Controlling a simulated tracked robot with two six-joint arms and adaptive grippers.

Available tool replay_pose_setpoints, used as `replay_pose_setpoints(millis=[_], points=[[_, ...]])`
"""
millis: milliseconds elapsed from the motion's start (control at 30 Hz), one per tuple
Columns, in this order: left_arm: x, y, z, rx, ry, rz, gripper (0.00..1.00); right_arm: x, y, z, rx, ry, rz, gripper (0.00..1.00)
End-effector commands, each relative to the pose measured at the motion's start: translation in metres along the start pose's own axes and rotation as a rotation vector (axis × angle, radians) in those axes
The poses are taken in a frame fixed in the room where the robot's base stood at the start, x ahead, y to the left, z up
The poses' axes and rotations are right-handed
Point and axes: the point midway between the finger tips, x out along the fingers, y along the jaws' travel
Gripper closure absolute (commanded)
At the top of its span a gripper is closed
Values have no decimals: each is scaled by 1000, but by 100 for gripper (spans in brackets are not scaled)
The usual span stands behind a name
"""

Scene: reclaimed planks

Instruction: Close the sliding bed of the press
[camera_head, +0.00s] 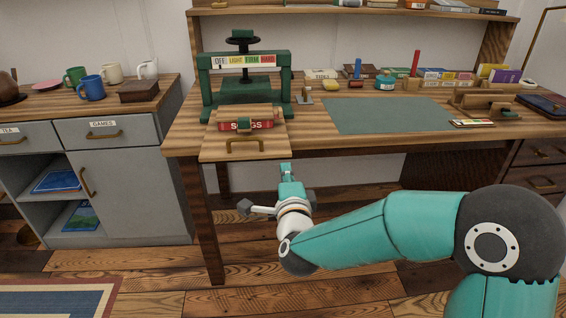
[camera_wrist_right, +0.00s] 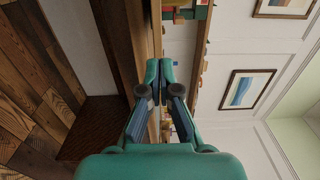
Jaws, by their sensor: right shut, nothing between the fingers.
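The green press (camera_head: 246,98) stands at the left end of the wooden workbench. Its wooden sliding bed (camera_head: 215,149) is pulled out toward me, its front at the bench's front edge. A red book marked "SONGS" (camera_head: 262,125) lies on the bed under a light wooden board (camera_head: 225,114). My right gripper (camera_head: 286,169) is shut and empty, below and right of the handle, apart from the bed. Its closed fingertips show in the right wrist view (camera_wrist_right: 158,72). My left gripper is not in view.
A grey-green mat (camera_head: 388,116) covers the middle of the workbench (camera_head: 310,139), with books and small tools behind it. A grey cabinet (camera_head: 135,195) with mugs on top stands to the left. Open floor lies in front of the bench.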

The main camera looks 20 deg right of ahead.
Motion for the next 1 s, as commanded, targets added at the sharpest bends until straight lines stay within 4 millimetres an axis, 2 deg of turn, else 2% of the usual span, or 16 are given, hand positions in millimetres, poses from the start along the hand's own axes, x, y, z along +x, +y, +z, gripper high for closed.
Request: replay_pose_setpoints(millis=[100,300,667,700,867,1000], points=[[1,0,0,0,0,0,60,21,1,-1,1,3,0,100],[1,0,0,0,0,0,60,41,1,0,0,0,1,100],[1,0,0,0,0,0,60,46,0,-1,0,0,1,100],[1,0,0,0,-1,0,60,44,0,5,0,-3,1,100],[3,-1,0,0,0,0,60,48,1,-2,0,4,1,100],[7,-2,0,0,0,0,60,58,2,-16,0,24,0,100]])
